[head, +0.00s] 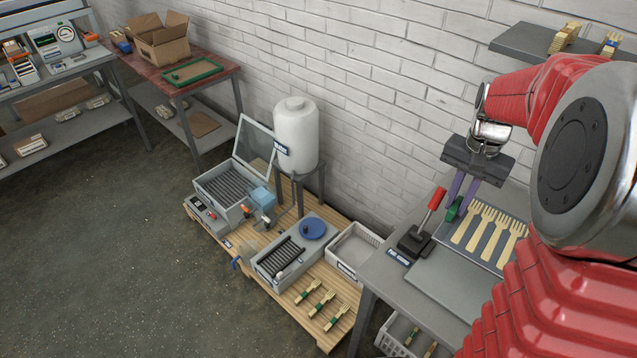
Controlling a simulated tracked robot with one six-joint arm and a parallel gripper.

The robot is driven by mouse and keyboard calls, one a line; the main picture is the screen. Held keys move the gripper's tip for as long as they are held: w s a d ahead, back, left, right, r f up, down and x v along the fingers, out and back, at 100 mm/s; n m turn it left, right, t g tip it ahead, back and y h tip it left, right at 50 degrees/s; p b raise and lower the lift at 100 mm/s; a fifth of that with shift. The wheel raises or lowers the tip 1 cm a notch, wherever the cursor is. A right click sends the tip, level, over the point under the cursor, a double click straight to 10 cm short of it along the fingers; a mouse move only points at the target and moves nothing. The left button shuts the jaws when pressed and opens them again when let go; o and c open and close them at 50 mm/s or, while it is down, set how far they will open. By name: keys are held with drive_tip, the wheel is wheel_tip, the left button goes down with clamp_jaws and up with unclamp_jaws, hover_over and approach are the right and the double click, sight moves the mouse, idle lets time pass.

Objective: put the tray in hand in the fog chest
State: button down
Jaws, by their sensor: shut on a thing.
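My gripper (460,208) has purple fingers and is shut on the green grip (453,210) at the left end of a dark grey tray (479,250). Several pale wooden forks lie side by side on the tray. The tray is over the grey table at the right; I cannot tell if it touches the tabletop. The fog chest appears to be the grey box (202,190) on the pallet at the centre left. Its clear lid (255,143) stands open, and a dark slatted rack shows inside. My gripper is well to the right of it.
A white tank (296,135) stands behind the chest. A second grey box with a blue round lid (313,229), a white crate (352,254) and bundled forks (322,302) share the pallet (325,330). A red-handled press (415,237) stands left of the tray. Floor at left is clear.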

drive_tip(key=w+a+r+n, duration=0.2)
drive_tip(key=w+a+r, duration=0.2)
drive_tip(key=w+a, duration=0.6)
drive_tip(key=w+a+r+n, duration=0.3)
drive_tip(key=w+a, duration=0.6)
drive_tip(key=shift+w+a+r+n, duration=0.3)
drive_tip(key=shift+w+a+r, duration=0.05)
drive_tip(key=shift+a+r, duration=0.05)
